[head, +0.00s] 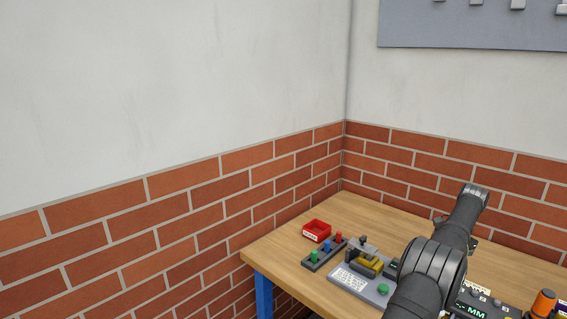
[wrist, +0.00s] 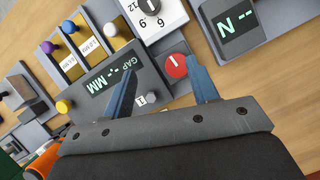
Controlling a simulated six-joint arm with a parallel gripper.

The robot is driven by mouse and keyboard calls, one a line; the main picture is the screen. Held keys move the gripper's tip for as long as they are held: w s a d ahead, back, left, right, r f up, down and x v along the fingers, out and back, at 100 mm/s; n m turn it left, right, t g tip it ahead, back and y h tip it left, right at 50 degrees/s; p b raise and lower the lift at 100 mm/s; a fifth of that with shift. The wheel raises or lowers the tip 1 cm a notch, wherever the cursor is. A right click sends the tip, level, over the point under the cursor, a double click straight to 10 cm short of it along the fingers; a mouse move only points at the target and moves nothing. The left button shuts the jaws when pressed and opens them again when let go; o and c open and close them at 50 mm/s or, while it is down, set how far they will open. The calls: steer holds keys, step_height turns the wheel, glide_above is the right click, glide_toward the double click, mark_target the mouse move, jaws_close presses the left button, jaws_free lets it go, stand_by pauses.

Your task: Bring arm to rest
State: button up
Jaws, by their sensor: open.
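My gripper (wrist: 163,98) is in the wrist view with its two blue-grey fingers spread apart. Nothing is held between them. In the head view my black arm reaches up over the right part of the wooden table (head: 330,274). The gripper's fingertips cannot be made out there.
A red tray (head: 317,230) sits at the table's far left. Beside it is a strip with coloured knobs (head: 325,252), then a grey fixture with a yellow part (head: 365,266). An orange-topped item (head: 543,302) stands at the right. Brick walls bound the table behind.

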steer(key=shift+w+a+f, duration=0.2)
steer(key=shift+w+f, duration=0.35)
steer(key=shift+f, duration=0.05)
steer(key=shift+w+a+f, duration=0.2)
steer(key=shift+w+f, duration=0.3)
steer(key=shift+f, duration=0.05)
step_height(320, 180, down, 3)
steer(key=shift+s+f, duration=0.1)
steer(key=shift+f, duration=0.05)
steer(key=shift+n+g, duration=0.3)
steer(key=shift+n, duration=0.2)
steer(key=n, duration=0.2)
steer(key=n+g+h, duration=0.1)
steer(key=n, duration=0.1)
steer(key=n+h, duration=0.1)
steer(key=n, duration=0.1)
steer(key=shift+a+r, duration=0.1)
steer(key=shift+r, duration=0.15)
steer(key=n+h, duration=0.1)
steer(key=n, duration=0.1)
steer(key=n+g, duration=0.1)
steer(key=n, duration=0.2)
steer(key=shift+a+h, duration=0.15)
steer(key=shift+h, duration=0.25)
steer(key=n, duration=0.2)
steer(key=n+h, duration=0.1)
steer(key=n, duration=0.1)
steer(key=shift+a+n+h, duration=0.1)
steer(key=shift+n+h, duration=0.2)
